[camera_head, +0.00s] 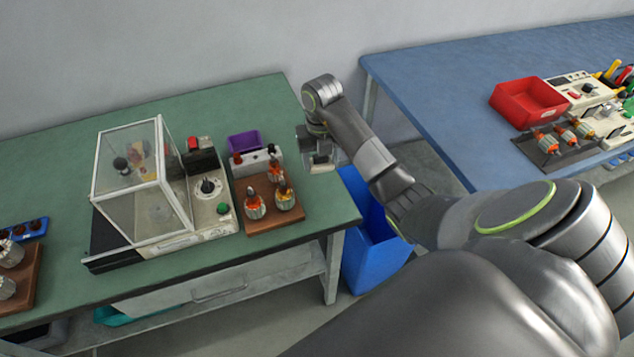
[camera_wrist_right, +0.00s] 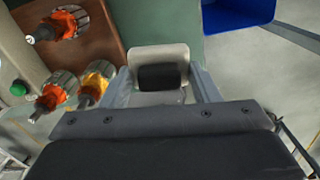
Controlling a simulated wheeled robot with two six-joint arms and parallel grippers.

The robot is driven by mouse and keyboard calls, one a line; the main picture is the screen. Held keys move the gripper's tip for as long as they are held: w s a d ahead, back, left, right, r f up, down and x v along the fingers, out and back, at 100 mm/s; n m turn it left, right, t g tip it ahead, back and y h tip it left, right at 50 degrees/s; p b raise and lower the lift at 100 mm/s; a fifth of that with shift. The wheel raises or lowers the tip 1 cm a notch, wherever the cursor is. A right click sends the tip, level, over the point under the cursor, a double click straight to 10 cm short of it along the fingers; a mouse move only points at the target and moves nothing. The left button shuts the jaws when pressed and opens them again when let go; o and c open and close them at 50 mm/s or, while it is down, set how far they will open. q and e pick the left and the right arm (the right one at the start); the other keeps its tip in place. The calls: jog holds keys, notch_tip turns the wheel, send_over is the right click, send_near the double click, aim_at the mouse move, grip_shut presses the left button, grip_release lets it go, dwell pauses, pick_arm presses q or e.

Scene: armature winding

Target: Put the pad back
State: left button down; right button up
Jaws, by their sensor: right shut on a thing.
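The pad (camera_wrist_right: 158,55) looks like a light grey piece with a dark square face in the right wrist view. My right gripper (camera_wrist_right: 163,84) is shut on it, with a finger on each side. In the head view the right gripper (camera_head: 319,158) is over the right end of the green bench, to the right of the brown tray; the pad is too small to make out clearly there. In the wrist view green bench top shows beyond the pad; I cannot tell whether the pad touches it. My left gripper is not in view.
The brown tray (camera_head: 242,200) holds orange-wound armatures. A purple bin (camera_head: 243,141) and a pale block (camera_head: 256,164) stand behind it. A winding machine with a clear guard (camera_head: 140,190) is to the left. A blue bin (camera_head: 370,245) stands below the bench's right edge.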

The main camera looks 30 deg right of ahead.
jog(key=m, duration=0.1)
jog(key=a+m, duration=0.1)
jog(key=shift+s+a+f+m, duration=0.1)
jog(key=shift+a+f+m, duration=0.15)
jog(key=shift+f+m, duration=0.1)
jog(key=shift+f, duration=0.2)
jog(key=b, duration=0.5)
send_over(317, 197)
notch_tip(317, 197, down, 5)
notch_tip(317, 197, down, 4)
jog(key=shift+f, duration=0.35)
jog(key=shift+f, duration=0.2)
jog(key=o, duration=0.7)
jog(key=shift+r, duration=0.1)
